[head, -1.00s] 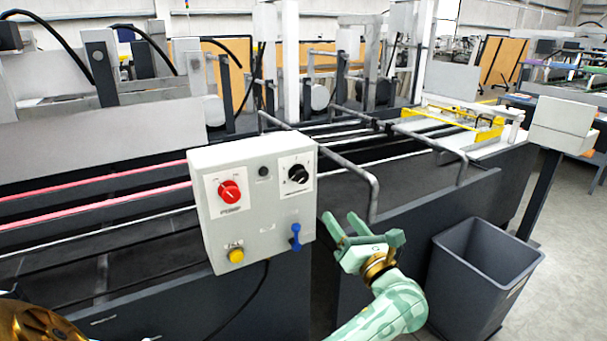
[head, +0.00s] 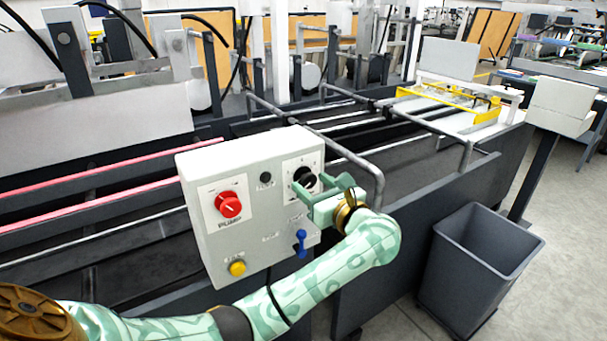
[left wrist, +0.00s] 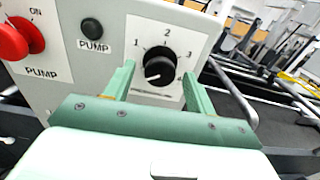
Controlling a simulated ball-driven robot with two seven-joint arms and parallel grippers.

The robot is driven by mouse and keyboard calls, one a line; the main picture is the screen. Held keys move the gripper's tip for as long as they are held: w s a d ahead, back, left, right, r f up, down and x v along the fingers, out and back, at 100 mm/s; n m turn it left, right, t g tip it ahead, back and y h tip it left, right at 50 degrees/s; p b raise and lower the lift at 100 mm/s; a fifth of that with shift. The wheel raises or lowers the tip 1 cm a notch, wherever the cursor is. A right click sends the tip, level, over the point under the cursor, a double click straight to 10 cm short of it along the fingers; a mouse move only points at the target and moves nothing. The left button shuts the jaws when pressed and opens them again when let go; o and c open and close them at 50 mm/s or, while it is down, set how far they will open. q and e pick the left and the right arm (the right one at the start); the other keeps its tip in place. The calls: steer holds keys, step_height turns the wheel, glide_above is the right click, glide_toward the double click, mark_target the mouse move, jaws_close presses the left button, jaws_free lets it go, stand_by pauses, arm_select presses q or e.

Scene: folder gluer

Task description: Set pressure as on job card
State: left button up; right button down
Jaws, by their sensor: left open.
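The pressure knob (head: 304,178) is a black dial on a white plate at the upper right of the grey control box (head: 240,238). In the left wrist view the black knob (left wrist: 160,66) has a scale from 1 to 4, and its white mark seems to point to the lower left, below 1. My left gripper (head: 313,192) is open in front of the dial. In the left wrist view the fingers of my left gripper (left wrist: 158,76) stand on either side of the knob; contact cannot be told. No readable job card shows. My right gripper is out of view.
The box also has a red PUMP knob (head: 229,205), a dark round PUMP indicator (head: 265,179), a yellow button (head: 237,268) and a blue lever (head: 301,243). A bent grey rail (head: 372,166) runs close behind my gripper. A grey bin (head: 485,255) stands at right.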

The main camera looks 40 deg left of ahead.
arm_select(q)
steer(key=shift+w+a, duration=0.15)
steer(key=shift+a, duration=0.2)
steer(key=c, duration=1)
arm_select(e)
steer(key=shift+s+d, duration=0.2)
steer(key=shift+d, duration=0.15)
arm_select(q)
steer(key=shift+m, duration=0.3)
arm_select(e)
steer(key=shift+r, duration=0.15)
